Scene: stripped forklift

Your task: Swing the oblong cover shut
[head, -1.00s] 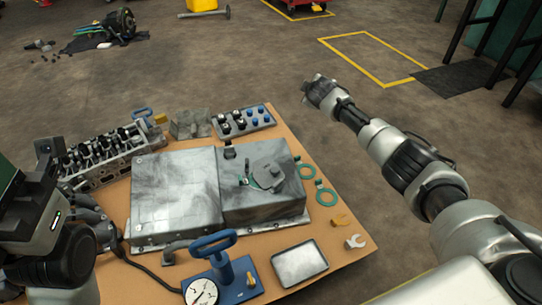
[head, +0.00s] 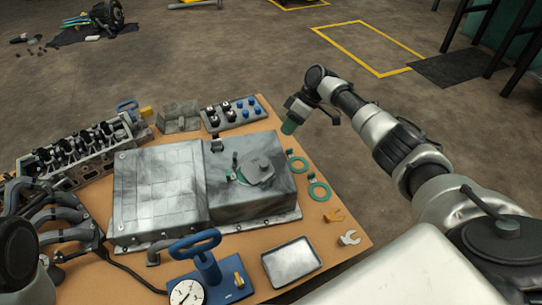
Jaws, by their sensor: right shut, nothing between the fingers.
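The oblong cover (head: 259,170) is a small grey plate on top of the right half of a grey metal box (head: 160,205). A bit of green shows beside its left edge, and it looks turned aside there, though the opening is hard to make out. My right gripper (head: 289,127) points down, shut and empty, above and beyond the box's far right corner, apart from the cover. My left gripper is out of view; only a dark part of my left arm shows at the lower left.
Green rings (head: 318,190) lie right of the box. A blue-handled gauge pump (head: 205,272) and a metal tray (head: 291,262) stand in front. A tray of knobs (head: 234,115) sits behind, an engine head (head: 78,160) at left.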

